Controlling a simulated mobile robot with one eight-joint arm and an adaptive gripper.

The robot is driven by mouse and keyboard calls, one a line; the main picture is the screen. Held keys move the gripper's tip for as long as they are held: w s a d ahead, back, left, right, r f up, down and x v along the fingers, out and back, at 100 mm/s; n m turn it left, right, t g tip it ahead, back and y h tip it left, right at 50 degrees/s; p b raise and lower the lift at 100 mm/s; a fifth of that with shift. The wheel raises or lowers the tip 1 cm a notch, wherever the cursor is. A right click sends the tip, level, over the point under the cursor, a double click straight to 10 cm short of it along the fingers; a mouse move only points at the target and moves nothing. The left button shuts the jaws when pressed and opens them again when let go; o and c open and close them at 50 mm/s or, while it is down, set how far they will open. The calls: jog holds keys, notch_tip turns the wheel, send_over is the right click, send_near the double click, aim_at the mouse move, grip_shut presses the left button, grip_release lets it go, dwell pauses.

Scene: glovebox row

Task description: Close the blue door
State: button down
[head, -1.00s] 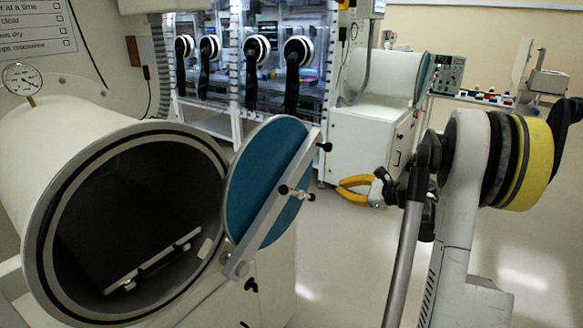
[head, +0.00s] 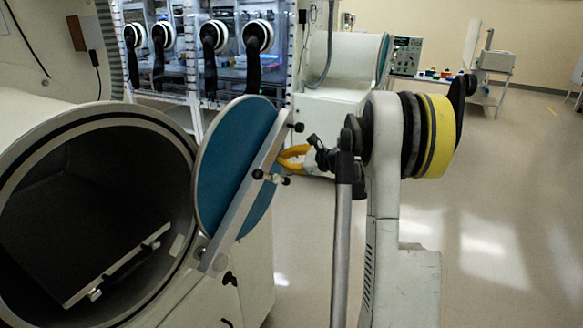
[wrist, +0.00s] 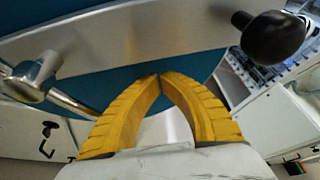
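The blue door (head: 222,165) is a round disc with a pale metal bar (head: 243,190) across it. It stands swung open at the right side of the round chamber opening (head: 95,200), joined near the lower right rim. In the wrist view the blue face (wrist: 130,85) and bar (wrist: 130,40) fill the top, with a black knob (wrist: 272,37) at right. My gripper (head: 284,156) is just right of the door, its tips partly hidden by the bar's end. Its yellow fingertips (wrist: 160,76) meet with nothing between them, close to the door; contact is unclear.
A glovebox (head: 190,50) with black gloves stands behind. A white cabinet with a cylinder (head: 350,55) and a bench with instruments (head: 480,85) stand farther back. The floor (head: 490,220) at right is clear.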

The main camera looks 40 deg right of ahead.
jog(key=shift+s+a+r, duration=0.2)
jog(key=shift+a+r, duration=0.2)
jog(key=shift+r, duration=0.35)
